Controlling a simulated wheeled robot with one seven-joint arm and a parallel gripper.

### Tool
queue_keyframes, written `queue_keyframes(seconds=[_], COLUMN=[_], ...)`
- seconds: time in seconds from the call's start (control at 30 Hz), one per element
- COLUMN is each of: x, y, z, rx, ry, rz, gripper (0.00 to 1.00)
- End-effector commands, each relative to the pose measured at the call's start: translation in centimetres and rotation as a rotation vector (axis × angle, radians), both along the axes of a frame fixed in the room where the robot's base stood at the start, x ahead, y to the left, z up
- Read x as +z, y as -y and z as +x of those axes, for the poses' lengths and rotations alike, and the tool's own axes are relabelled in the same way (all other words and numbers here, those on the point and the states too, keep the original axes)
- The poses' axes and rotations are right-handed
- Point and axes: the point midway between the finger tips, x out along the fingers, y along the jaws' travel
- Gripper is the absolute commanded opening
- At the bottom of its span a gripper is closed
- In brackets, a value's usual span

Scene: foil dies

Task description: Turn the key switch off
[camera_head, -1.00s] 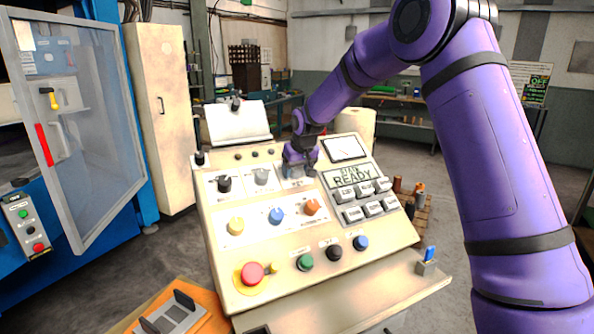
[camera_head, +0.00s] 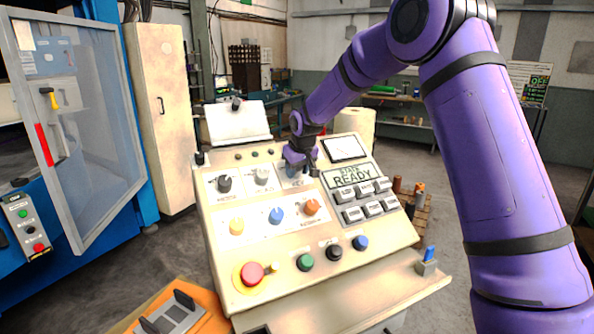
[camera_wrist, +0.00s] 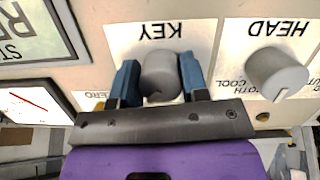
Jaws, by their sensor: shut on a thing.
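The key switch is a grey round knob (camera_wrist: 160,76) under the upside-down KEY label in the wrist view. My gripper (camera_wrist: 158,82) has its two blue fingers on either side of this knob, shut on it. A line on the knob's face points toward the gripper's palm in the wrist view. In the head view my gripper (camera_head: 299,165) is at the top middle of the sloped control panel (camera_head: 215,205) and hides most of the key switch.
A grey HEAD knob (camera_wrist: 278,76) is close beside the key switch. A READY display (camera_head: 352,173) and several grey buttons are to the right. Black (camera_head: 224,183), blue (camera_head: 276,215) and orange (camera_head: 312,207) knobs and a red mushroom button (camera_head: 252,273) are also on the panel.

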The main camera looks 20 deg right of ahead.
Motion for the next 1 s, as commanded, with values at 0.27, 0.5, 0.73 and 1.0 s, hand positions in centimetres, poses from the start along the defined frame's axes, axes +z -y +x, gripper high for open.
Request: queue_keyframes(seconds=[0.27, 0.5, 0.73, 1.0], x=[0.04, 0.05, 0.11, 0.14], y=[0.06, 0.06, 0.18, 0.18], z=[0.01, 0.03, 0.10, 0.14], rx=[0.189, 0.378, 0.556, 0.768], ry=[0.022, 0.046, 0.068, 0.093], rz=[-0.132, -0.261, -0.384, -0.529], gripper=[0.17, 0.17, 0.17, 0.17])
